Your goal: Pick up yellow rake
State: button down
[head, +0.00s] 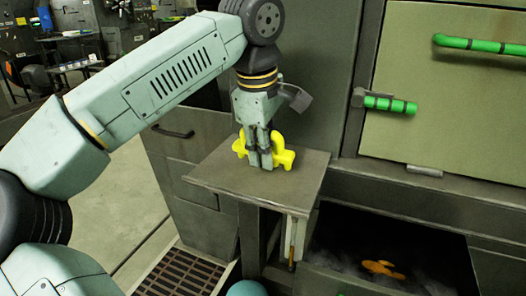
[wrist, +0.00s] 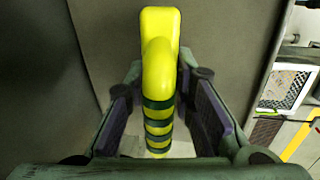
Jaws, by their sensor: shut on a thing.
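The yellow rake (head: 281,151) is at a small grey shelf (head: 215,178) in the head view, partly hidden behind the fingers. My gripper (head: 261,164) points down and is shut on it. In the wrist view the yellow rake (wrist: 160,60) runs up the middle, with dark bands on its lower part. My gripper (wrist: 166,125) has a finger on each side of that banded part. I cannot tell whether the rake touches the shelf.
A cabinet with a green handle (head: 385,104) stands to the right of the shelf. Below it is a dark open compartment with an orange thing (head: 382,269) inside. A floor grate (head: 182,273) lies at the lower left. A grey panel rises behind the shelf.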

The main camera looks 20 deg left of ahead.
jog(key=shift+r, duration=0.1)
jog(key=shift+r+p, duration=0.85)
jog(key=shift+p, duration=0.05)
notch_tip(320, 180, up, 2)
jog(key=shift+r+p, duration=0.1)
jog(key=shift+p, duration=0.9)
jog(key=s+d+b, duration=0.2)
jog(key=s+d, duration=0.1)
jog(key=s, duration=1.2)
jog(key=shift+s+d+r, duration=0.3)
jog(key=shift+d+r, duration=0.05)
jog(key=shift+r, duration=0.1)
jog(key=c, duration=1.9)
grip_release()
grip_shut()
jog(key=shift+w+f, duration=0.1)
